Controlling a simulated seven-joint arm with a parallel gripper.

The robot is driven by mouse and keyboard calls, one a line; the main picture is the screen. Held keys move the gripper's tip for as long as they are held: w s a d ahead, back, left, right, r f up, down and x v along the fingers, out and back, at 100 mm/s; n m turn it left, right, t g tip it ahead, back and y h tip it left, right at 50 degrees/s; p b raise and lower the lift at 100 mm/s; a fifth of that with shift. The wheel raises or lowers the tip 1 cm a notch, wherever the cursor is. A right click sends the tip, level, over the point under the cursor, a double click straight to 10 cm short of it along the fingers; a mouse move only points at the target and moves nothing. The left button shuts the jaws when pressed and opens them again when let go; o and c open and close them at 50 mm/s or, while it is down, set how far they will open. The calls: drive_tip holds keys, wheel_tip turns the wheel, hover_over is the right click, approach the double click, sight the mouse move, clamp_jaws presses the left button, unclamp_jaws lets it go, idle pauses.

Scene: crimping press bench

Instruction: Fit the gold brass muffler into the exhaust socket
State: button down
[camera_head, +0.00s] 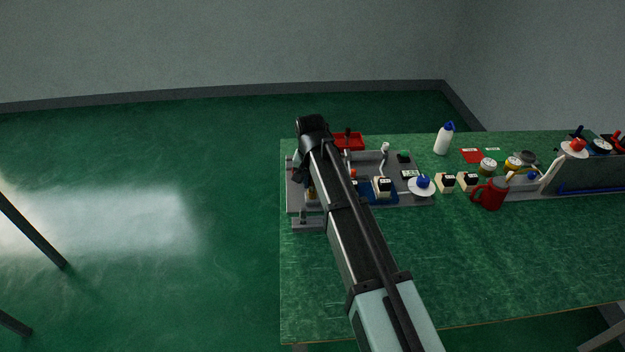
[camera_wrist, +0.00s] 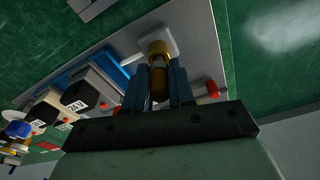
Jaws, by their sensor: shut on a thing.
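My gripper (camera_wrist: 158,78) shows in the wrist view with its two dark blue fingers shut on the gold brass muffler (camera_wrist: 158,57). The muffler's far end overlaps a pale grey block (camera_wrist: 170,41) on the grey plate. The exhaust socket itself is not clearly seen, and I cannot tell whether the muffler is touching the block, in front of it or inside an opening. In the head view my arm covers most of the gripper. A small gold patch (camera_head: 311,193) shows left of my arm there, too small to identify.
The grey base plate (camera_head: 415,198) carries blocks marked 24V (camera_wrist: 75,105), a blue part and red knobs (camera_wrist: 212,89). A red bin (camera_head: 350,141) stands behind. The table's front (camera_head: 500,260) is clear.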

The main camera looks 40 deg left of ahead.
drive_tip(key=shift+f, duration=0.25)
drive_tip(key=c, duration=0.9)
unclamp_jaws()
drive_tip(key=shift+r, duration=0.1)
drive_tip(key=r, duration=0.4)
drive_tip(key=s+r, duration=0.1)
drive_tip(key=r, duration=0.4)
drive_tip(key=d+r, duration=0.1)
drive_tip(key=r, duration=0.3)
drive_tip(key=shift+s+r, duration=0.25)
